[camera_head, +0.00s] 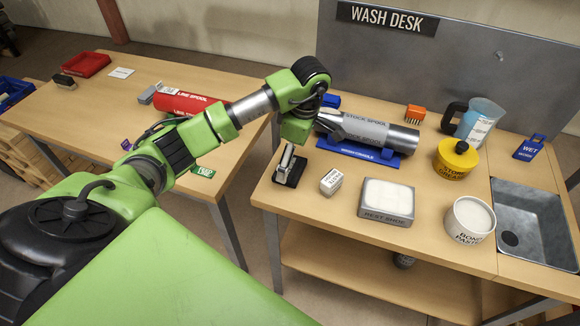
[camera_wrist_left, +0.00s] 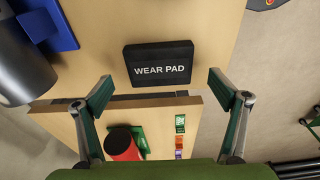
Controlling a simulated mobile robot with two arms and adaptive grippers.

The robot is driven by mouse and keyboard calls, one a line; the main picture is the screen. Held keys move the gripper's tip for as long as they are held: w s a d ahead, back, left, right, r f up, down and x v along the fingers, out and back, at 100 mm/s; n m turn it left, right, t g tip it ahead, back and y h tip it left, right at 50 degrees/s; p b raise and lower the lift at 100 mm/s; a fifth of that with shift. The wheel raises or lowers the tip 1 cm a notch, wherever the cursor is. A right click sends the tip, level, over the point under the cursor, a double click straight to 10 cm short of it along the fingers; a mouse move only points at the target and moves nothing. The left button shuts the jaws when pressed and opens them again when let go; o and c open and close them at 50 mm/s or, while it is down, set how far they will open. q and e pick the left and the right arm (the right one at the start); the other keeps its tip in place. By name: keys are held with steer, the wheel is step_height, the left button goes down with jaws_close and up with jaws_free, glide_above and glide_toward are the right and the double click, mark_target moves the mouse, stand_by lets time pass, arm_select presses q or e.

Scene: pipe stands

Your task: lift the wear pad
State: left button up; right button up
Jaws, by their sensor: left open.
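The wear pad (camera_wrist_left: 160,68) is a flat black block with white "WEAR PAD" lettering. It lies on the wash desk close to the desk's left edge, and in the head view the black pad (camera_head: 296,173) is partly covered by my gripper. My left gripper (camera_head: 287,158) is above the pad. In the left wrist view my left gripper's fingers (camera_wrist_left: 160,92) are spread wide, one on each side of the pad's near edge, with nothing between them. I cannot tell the exact height above the pad. My right gripper is not in view.
The stock spool (camera_head: 370,132) on its blue cradle (camera_head: 350,152) stands just behind the pad. A second table (camera_head: 110,100) with a red line spool (camera_head: 188,103) stands left across a gap.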

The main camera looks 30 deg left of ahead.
mark_target(290, 170)
arm_select(q)
steer(key=shift+a+f, duration=0.15)
steer(key=shift+f, duration=1.25)
steer(key=c, duration=1.2)
steer(key=shift+c, duration=0.3)
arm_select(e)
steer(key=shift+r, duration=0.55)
arm_select(q)
steer(key=shift+r, duration=0.15)
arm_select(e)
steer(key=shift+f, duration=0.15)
